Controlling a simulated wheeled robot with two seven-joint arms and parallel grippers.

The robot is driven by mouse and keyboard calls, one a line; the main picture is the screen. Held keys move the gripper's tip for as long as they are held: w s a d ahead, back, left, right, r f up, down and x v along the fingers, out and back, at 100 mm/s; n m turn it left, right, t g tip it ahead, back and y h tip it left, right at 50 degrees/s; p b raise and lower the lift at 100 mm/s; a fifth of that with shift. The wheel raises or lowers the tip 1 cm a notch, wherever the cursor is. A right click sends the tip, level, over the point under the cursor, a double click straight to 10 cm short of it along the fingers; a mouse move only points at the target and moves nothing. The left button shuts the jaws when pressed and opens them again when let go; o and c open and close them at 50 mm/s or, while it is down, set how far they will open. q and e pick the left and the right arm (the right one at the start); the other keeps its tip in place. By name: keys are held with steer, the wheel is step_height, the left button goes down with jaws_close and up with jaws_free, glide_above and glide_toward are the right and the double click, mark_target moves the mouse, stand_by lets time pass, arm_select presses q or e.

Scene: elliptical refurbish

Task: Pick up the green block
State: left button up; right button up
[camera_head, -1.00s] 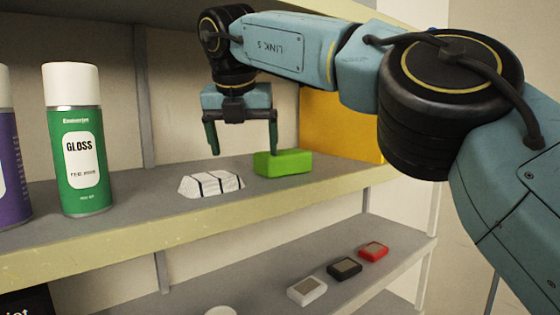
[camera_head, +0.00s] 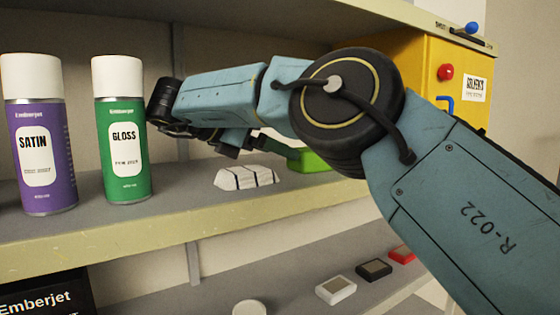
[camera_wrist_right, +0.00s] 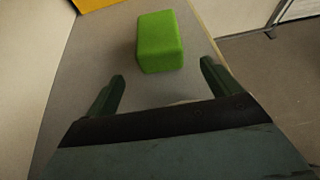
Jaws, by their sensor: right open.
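The green block (camera_head: 308,160) lies on the upper shelf (camera_head: 190,212), partly hidden behind my right arm in the head view. In the right wrist view the green block (camera_wrist_right: 160,42) lies ahead of my right gripper (camera_wrist_right: 163,84). The two dark green fingers are spread apart with nothing between them, and the block is beyond the fingertips, roughly centred between them. In the head view my right gripper (camera_head: 262,146) points to the right, toward the block, with its fingers mostly hidden. My left gripper is not in view.
A white segmented piece (camera_head: 246,178) lies on the shelf in front of my right gripper. Purple (camera_head: 40,150) and green-labelled (camera_head: 122,150) spray cans stand to the left. A yellow cabinet (camera_head: 428,75) stands behind. The lower shelf holds small white (camera_head: 336,290), black and red devices.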

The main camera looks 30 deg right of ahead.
mark_target(299, 149)
steer(key=shift+d+m, duration=0.25)
steer(key=shift+m, duration=0.05)
steer(key=shift+s+d+h, duration=0.1)
steer(key=shift+d+h, duration=0.2)
steer(key=shift+x, duration=0.9)
steer(key=shift+d+r+p, duration=0.1)
steer(key=shift+d+p, duration=0.25)
steer(key=x, duration=0.1)
steer(key=p+x, duration=0.1)
steer(key=x, duration=0.2)
steer(key=shift+d+r, duration=0.25)
steer(key=shift+d, duration=0.05)
steer(key=shift+a, duration=0.15)
steer(key=shift+c, duration=0.9)
steer(key=c, duration=0.9)
